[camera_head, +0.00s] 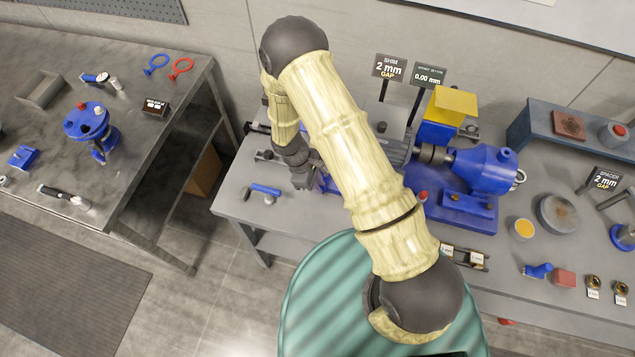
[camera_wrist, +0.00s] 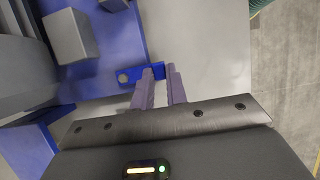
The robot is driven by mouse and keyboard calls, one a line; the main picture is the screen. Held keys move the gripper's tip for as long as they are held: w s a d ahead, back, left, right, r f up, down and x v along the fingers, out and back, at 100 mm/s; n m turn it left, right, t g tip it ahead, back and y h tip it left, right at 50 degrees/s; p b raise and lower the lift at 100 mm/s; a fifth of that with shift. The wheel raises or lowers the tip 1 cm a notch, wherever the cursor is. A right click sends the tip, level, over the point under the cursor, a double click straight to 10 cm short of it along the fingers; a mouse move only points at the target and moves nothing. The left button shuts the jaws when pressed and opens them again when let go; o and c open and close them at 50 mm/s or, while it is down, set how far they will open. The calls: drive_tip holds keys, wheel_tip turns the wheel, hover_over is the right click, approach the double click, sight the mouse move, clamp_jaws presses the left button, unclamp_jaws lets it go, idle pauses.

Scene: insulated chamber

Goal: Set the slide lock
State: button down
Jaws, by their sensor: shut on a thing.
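My gripper (camera_head: 303,180) reaches down at the left end of the grey and blue machine on the middle bench. In the wrist view its two purple fingers (camera_wrist: 163,76) are shut on a small blue bar, which looks like the slide lock (camera_wrist: 129,77). The bar lies beside the edge of the machine's blue base (camera_wrist: 84,68), and its left end with a round mark shows left of the fingers. In the head view my arm hides the bar and much of the machine's left part.
A blue-handled tool (camera_head: 264,189) lies on the bench left of my gripper. A blue tailstock-like unit (camera_head: 481,170) stands right of my arm. Sign plates (camera_head: 390,67) rise behind the machine. Another bench (camera_head: 150,180) stands at left, across a gap. Bare bench lies right of my fingers in the wrist view.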

drive_tip(key=shift+w+a+m+b, duration=0.2)
drive_tip(key=shift+m+b, duration=0.1)
drive_tip(key=shift+m, duration=0.1)
drive_tip(key=m+b, duration=0.1)
drive_tip(key=w+a+m+g+b, duration=0.1)
drive_tip(key=m, duration=0.1)
drive_tip(key=shift+f+y, duration=0.1)
drive_tip(key=shift+y, duration=0.3)
drive_tip(key=m, duration=0.1)
drive_tip(key=w+m+g+b, duration=0.1)
drive_tip(key=m, duration=0.1)
drive_tip(key=shift+w+a+y+b, duration=0.1)
drive_tip(key=shift+a+y+b, duration=0.2)
drive_tip(key=shift+a+y, duration=0.1)
drive_tip(key=m+b, duration=0.1)
drive_tip(key=w+m+y, duration=0.1)
drive_tip(key=m, duration=0.1)
drive_tip(key=shift+w+a+g+b, duration=0.15)
drive_tip(key=shift+w+g+b, duration=0.15)
drive_tip(key=shift+b, duration=0.05)
drive_tip(key=shift+w+r+m+y+b, duration=0.1)
drive_tip(key=shift+w+m+y+b, duration=0.3)
drive_tip(key=shift+m, duration=0.65)
drive_tip(key=shift+w+r+m+y+b, duration=0.1)
drive_tip(key=shift+w+m+y+b, duration=0.25)
drive_tip(key=shift+m, duration=0.7)
drive_tip(key=shift+w, duration=0.15)
drive_tip(key=c, duration=1.4)
unclamp_jaws()
